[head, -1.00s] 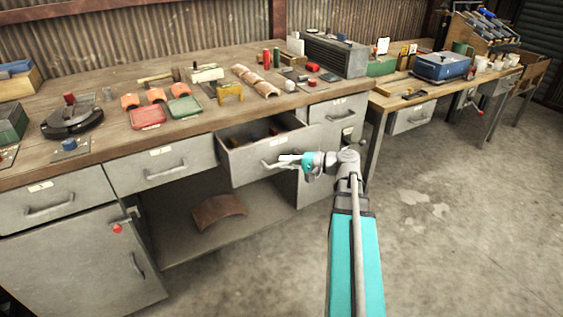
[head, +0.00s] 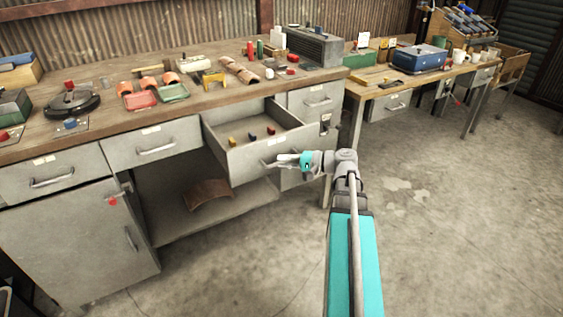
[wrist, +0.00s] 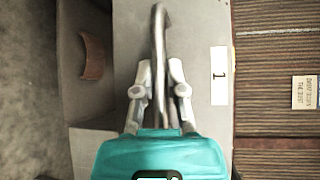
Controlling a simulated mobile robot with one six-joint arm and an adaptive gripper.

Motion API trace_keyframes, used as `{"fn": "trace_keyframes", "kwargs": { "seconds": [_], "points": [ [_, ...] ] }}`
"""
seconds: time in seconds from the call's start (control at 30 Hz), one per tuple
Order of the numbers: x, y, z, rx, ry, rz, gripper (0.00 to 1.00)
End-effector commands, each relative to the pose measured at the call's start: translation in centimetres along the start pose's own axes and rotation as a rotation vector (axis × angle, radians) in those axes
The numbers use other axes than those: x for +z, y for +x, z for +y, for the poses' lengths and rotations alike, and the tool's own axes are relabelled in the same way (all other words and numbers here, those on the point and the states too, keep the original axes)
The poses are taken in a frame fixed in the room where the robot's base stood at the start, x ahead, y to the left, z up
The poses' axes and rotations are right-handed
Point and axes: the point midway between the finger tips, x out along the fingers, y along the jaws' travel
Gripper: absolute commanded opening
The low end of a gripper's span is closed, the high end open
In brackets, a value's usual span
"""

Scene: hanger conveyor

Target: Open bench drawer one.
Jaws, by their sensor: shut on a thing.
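Bench drawer one (head: 240,164) is the grey drawer standing pulled out from the bench, its inside showing. In the wrist view its front (wrist: 205,30) carries a white label (wrist: 219,76) reading 1. My gripper (head: 279,161) is at the drawer's front. In the wrist view, my gripper (wrist: 161,70) has its two fingers on either side of the metal bar handle (wrist: 158,28), shut on it.
A shut drawer (head: 150,148) is left of the open one, and another (head: 318,98) is to its right. A curved brown piece (head: 207,194) lies on the shelf below. The bench top (head: 190,108) holds many items. The concrete floor (head: 440,240) to the right is clear.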

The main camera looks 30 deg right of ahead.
Motion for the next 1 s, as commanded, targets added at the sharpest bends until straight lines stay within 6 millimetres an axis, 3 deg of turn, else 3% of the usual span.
{"fn": "trace_keyframes", "kwargs": {
  "seconds": [0.5,0.53,0.7,1.0],
  "points": [
    [-0.01,0.37,-0.06,0.0,-0.001,-0.001,0.0],
    [0.0,0.39,-0.06,0.0,-0.001,-0.001,0.21],
    [0.08,0.46,-0.06,0.0,-0.001,-0.004,0.51],
    [0.18,0.52,-0.07,0.0,-0.001,-0.007,0.51]
  ]
}}
